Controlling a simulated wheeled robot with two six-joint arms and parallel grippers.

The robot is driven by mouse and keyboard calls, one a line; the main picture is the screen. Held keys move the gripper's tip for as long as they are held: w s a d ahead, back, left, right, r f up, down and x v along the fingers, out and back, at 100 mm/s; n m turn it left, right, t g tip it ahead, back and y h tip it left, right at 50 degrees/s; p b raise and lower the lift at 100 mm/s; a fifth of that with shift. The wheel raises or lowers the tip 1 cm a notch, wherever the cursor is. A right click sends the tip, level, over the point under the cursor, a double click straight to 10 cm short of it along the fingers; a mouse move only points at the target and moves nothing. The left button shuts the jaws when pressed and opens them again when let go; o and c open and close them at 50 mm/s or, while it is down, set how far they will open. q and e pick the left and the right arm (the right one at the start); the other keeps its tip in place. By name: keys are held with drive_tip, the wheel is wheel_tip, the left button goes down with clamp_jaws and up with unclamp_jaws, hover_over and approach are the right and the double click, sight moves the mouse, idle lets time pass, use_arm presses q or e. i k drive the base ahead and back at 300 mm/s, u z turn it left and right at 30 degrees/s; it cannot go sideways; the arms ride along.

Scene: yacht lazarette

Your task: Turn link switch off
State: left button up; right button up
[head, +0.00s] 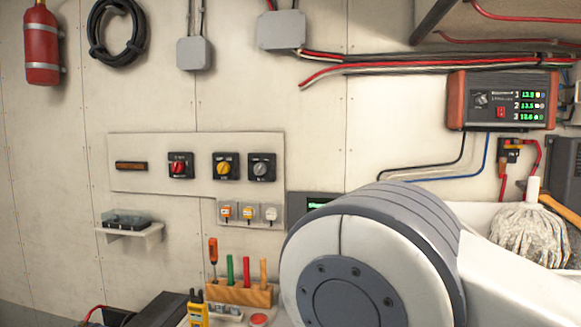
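A pale panel (142,178) on the wall carries three black rotary switches in a row. The left one has a red knob (180,168), the middle one a yellow knob (225,169), and the right one a grey knob (262,169). Their labels are too small to read, so I cannot tell which is the link switch or how its knob is set. My own white and grey arm link fills the lower right and hides part of the wall and bench. Neither of my grippers shows.
Small switches (248,213) sit below the panel, and a shelf (128,231) holds a clear-lidded box. A wooden rack (238,292) with coloured tools and a yellow meter (197,309) stand below. A charger (502,100) and a mop (530,235) are at right. The wall before the switches is clear.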

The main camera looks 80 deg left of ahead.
sight(223, 168)
drive_tip(key=u, duration=3.6)
drive_tip(key=k, duration=0.75)
drive_tip(key=u, duration=0.75)
drive_tip(key=k, duration=0.45)
drive_tip(key=u, duration=0.8)
drive_tip(key=i, duration=1.7)
drive_tip(key=z, duration=0.7)
drive_tip(key=i, duration=1)
drive_tip(key=z, duration=1.35)
drive_tip(key=i, duration=0.75)
drive_tip(key=z, duration=0.65)
